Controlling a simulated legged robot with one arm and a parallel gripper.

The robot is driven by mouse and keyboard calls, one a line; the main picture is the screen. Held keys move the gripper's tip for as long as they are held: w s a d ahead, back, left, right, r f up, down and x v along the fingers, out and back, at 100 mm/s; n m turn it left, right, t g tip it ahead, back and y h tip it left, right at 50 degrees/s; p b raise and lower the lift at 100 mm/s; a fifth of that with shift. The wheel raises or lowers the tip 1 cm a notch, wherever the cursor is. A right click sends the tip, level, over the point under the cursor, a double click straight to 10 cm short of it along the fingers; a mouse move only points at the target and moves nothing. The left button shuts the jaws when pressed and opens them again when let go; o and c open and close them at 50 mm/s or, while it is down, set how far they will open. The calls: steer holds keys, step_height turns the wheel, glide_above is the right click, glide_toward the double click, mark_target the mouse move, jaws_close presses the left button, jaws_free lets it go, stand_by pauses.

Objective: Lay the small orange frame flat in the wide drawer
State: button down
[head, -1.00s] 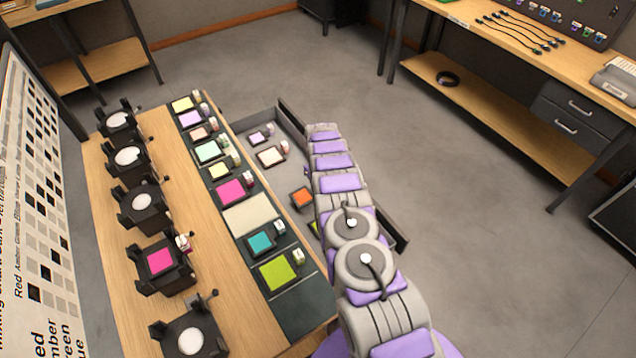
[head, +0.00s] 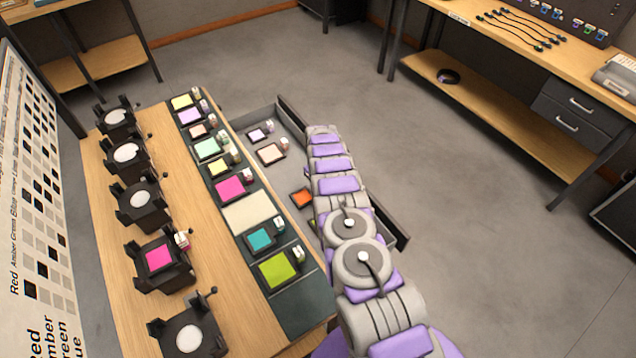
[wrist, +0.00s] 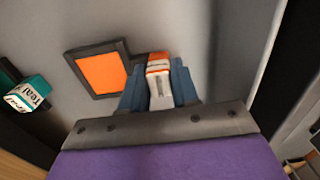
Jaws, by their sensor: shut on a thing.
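The small orange frame (head: 302,197) has a dark border and an orange face. It is inside or just above the wide drawer (head: 264,113), beside my arm. In the wrist view the orange frame (wrist: 102,76) lies left of my gripper (wrist: 160,78), its face level with the grey drawer floor. My gripper's blue fingers are shut on the frame's white-and-orange tab (wrist: 158,72). Whether the frame touches the floor is hard to tell. In the head view my arm hides the gripper.
A small lilac frame (head: 258,134) and a larger cream frame (head: 270,153) lie in the drawer's far part. A teal tab (wrist: 28,92) shows at the left in the wrist view. Coloured frames line the dark strip (head: 305,312) on the bench left of the drawer.

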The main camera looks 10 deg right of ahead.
steer(key=shift+f, duration=0.15)
steer(key=c, duration=0.8)
jaws_free()
step_height(320, 180, up, 24)
steer(key=p, duration=0.7)
steer(key=shift+r, duration=0.2)
